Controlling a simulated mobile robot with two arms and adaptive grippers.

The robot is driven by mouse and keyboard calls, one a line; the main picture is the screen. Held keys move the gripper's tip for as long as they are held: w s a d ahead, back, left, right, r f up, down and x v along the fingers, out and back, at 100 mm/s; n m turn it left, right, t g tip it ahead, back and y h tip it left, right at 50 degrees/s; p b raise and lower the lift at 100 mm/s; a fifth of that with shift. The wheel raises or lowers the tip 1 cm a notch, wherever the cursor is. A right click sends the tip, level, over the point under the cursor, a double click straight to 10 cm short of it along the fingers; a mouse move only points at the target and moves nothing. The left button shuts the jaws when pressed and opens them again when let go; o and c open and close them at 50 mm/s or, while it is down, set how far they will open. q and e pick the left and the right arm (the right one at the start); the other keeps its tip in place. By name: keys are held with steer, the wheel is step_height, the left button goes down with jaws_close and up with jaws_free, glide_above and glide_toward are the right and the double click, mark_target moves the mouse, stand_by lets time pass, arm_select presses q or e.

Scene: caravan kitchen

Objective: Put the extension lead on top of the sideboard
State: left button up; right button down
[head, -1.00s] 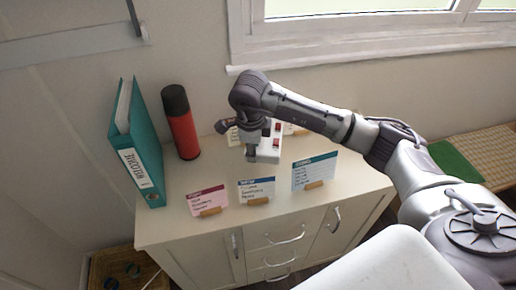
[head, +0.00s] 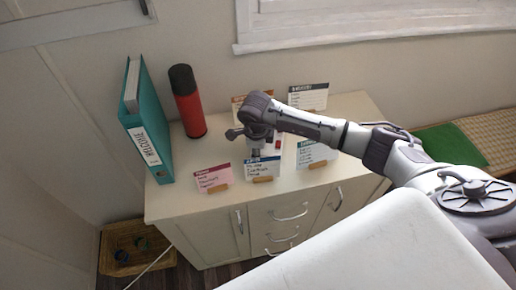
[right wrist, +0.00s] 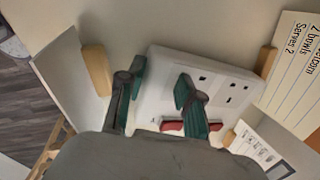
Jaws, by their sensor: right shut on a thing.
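The white extension lead (right wrist: 217,82), with dark socket holes and red switches, fills the middle of the right wrist view. My right gripper (right wrist: 158,100) is shut on its near end, one finger at its side and one across its face. In the head view the lead (head: 276,148) is partly hidden by my right gripper (head: 255,148) and the cards. It is over the middle of the cream sideboard (head: 180,200); I cannot tell whether it touches the top. My left gripper is not in view.
Several recipe cards in wooden holders stand around the lead, including a blue-headed card (head: 262,169) and a pink card (head: 213,178). A teal binder (head: 148,120) and a red-black flask (head: 187,100) stand at the left. A basket (head: 128,250) is on the floor.

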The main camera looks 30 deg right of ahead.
steer(key=c, duration=0.8)
jaws_free()
steer(key=shift+o, duration=0.2)
step_height(320, 180, up, 12)
steer(key=s+a+b, duration=0.1)
steer(key=b, duration=0.1)
steer(key=shift+s+b, duration=0.25)
steer(key=shift+b, duration=0.15)
